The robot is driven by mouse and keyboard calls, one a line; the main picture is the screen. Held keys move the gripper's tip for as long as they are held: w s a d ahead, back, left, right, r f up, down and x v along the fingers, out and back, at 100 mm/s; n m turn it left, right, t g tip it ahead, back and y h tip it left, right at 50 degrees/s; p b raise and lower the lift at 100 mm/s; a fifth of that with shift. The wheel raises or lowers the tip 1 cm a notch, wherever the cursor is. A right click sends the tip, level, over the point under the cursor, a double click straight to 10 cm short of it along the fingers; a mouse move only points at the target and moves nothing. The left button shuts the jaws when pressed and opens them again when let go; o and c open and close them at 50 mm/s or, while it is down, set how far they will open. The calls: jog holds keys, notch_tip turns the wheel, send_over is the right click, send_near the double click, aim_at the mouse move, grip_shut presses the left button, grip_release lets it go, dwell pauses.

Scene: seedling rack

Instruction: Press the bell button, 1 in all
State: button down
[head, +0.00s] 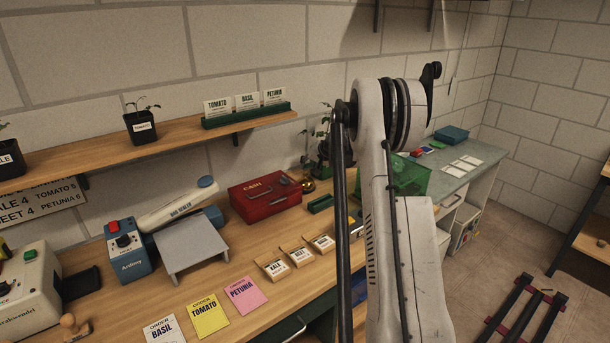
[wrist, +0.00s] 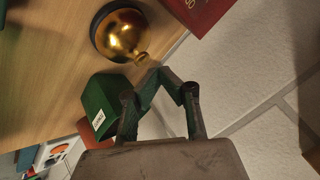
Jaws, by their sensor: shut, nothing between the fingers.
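The bell is a gold dome on a dark base. In the wrist view the bell (wrist: 125,35) stands on the wooden bench at top centre, with a small knob (wrist: 142,57) facing my gripper. My gripper (wrist: 159,72) is shut and empty, its fingertips just below the knob in the picture. I cannot tell whether they touch it. In the head view the bell (head: 308,185) shows small, right of the red cash box (head: 265,197). There my arm stands in front and I cannot make out my gripper clearly.
A green box with a white label (wrist: 108,100) is close left of my fingers in the wrist view. The red cash box (wrist: 197,12) is at the top. In the head view, a seedling shelf (head: 180,135) runs above the bench, and a grey stand (head: 190,245) is further left.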

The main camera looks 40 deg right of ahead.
aim_at(306, 174)
jog(key=shift+f, duration=0.2)
jog(key=shift+f+b, duration=0.25)
jog(key=shift+b, duration=0.3)
jog(key=shift+f+b, duration=0.45)
jog(key=shift+f, duration=0.05)
dwell(0.7)
jog(key=shift+r, duration=0.95)
jog(key=shift+r, duration=0.1)
jog(key=shift+r+p, duration=1.05)
jog(key=shift+r, duration=1.35)
